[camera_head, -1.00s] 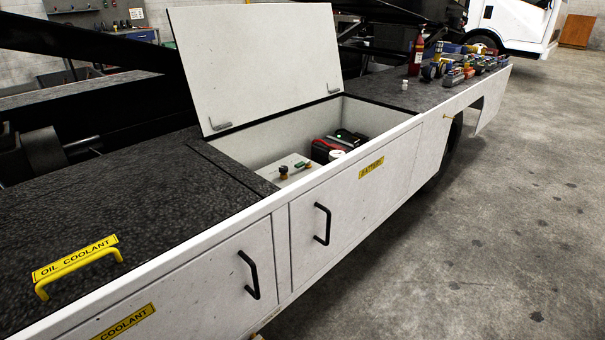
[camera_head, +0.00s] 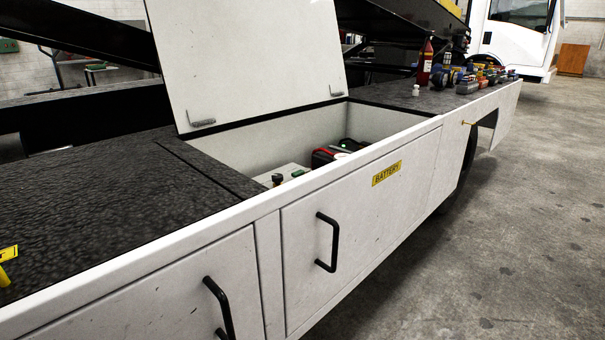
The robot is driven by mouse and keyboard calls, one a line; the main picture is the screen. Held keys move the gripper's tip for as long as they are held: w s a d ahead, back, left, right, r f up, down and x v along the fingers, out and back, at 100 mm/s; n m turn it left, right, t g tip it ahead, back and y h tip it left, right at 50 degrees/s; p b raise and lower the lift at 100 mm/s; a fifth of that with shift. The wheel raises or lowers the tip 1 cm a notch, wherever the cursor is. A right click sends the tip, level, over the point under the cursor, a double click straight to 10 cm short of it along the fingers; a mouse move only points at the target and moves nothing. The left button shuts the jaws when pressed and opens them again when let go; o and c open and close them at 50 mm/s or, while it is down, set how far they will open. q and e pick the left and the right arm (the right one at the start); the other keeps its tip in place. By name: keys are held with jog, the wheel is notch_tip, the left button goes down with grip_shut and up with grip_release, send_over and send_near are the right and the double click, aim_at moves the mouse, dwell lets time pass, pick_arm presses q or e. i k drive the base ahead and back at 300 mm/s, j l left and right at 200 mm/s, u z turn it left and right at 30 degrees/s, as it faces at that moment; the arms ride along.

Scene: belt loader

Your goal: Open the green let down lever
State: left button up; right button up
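The open battery compartment (camera_head: 255,160) of the white loader body is in the middle of the head view, with its white lid (camera_head: 245,60) raised. Inside it, a grey box (camera_head: 290,172) carries a dark knob (camera_head: 277,180) and a small green part (camera_head: 298,173), which may be the green lever; it is too small to tell its position. The compartment's front wall hides the lower part of the box. Neither of my grippers shows in the view.
A red and black item (camera_head: 324,156) and a dark item with a green light (camera_head: 347,145) sit in the compartment. A red bottle (camera_head: 425,62) and several parts stand on the far deck. Black door handles (camera_head: 328,242) jut from the front. The concrete floor (camera_head: 510,240) at right is clear.

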aim_at(296, 174)
jog(key=i+l+u, duration=0.3)
jog(key=i+l, duration=0.15)
jog(key=l, duration=0.15)
jog(key=i+l+u, duration=0.25)
jog(key=i+l, duration=0.15)
jog(key=l, duration=0.25)
jog(key=i+l+u, duration=0.15)
jog(key=l, duration=0.2)
jog(key=i+l+u, duration=0.15)
jog(key=l, duration=0.25)
jog(key=i+l+u, duration=0.15)
jog(key=l, duration=0.25)
